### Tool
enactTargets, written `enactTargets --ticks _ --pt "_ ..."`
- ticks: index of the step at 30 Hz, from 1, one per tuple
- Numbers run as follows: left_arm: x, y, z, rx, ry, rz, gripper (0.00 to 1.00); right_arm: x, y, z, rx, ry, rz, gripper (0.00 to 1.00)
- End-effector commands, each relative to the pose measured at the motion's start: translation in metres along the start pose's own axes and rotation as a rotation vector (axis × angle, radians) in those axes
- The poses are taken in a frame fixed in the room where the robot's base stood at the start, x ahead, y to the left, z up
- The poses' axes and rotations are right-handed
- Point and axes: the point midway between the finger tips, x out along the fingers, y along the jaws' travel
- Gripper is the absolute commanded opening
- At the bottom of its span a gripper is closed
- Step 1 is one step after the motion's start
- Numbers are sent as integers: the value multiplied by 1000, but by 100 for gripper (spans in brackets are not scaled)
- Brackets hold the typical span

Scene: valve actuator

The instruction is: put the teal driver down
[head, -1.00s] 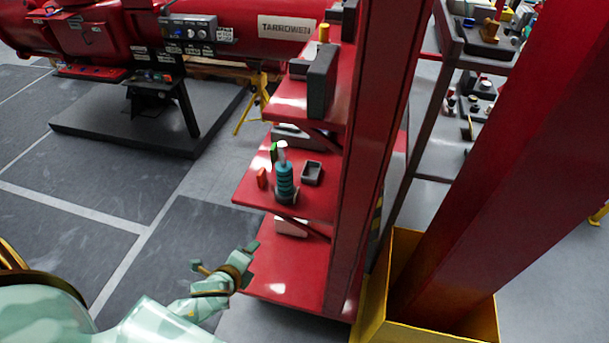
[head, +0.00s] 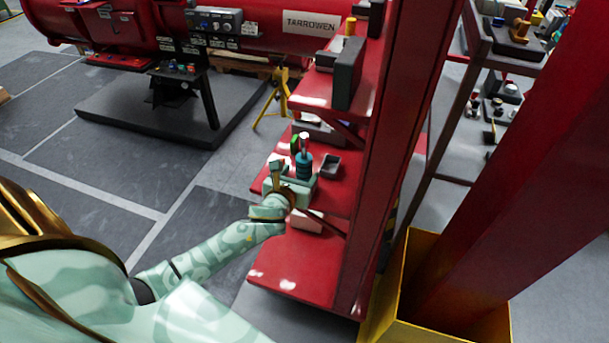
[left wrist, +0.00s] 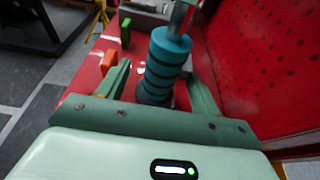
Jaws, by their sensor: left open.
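The teal driver (head: 304,164) stands upright on the middle red shelf (head: 340,196), with a pale metal part at its top. In the left wrist view the ribbed teal driver (left wrist: 166,60) stands between the two fingers of my left gripper (left wrist: 158,78). The fingers are open, one on each side of the driver, with a visible gap at least on the left. In the head view my left gripper (head: 292,182) is at the shelf's front edge and hides the driver's lower part. My right gripper is not in view.
A small grey open box (head: 330,165) sits right of the driver. Green (left wrist: 126,32) and orange (left wrist: 108,60) blocks stand to its left. A red perforated panel (left wrist: 265,60) closes the right side. The upper shelf holds a dark box (head: 348,74). Open floor lies to the left.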

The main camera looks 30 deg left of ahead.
Motion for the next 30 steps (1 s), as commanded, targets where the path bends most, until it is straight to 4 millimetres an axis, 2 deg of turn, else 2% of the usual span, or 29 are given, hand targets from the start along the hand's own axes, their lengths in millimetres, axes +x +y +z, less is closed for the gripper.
enactTargets --ticks 11,19,20,26,27,30 --pt "50 -4 -1 -2 0 -1 65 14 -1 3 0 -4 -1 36" --pt "54 -3 0 -2 1 -1 65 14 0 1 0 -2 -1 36" --pt "54 -3 0 -2 1 -1 60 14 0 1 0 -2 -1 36" --pt "54 -3 0 -2 1 -1 4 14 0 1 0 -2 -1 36" --pt "54 -3 0 -2 1 -1 0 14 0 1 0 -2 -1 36" --pt "54 -4 2 -2 -4 -2 0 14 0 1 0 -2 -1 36"
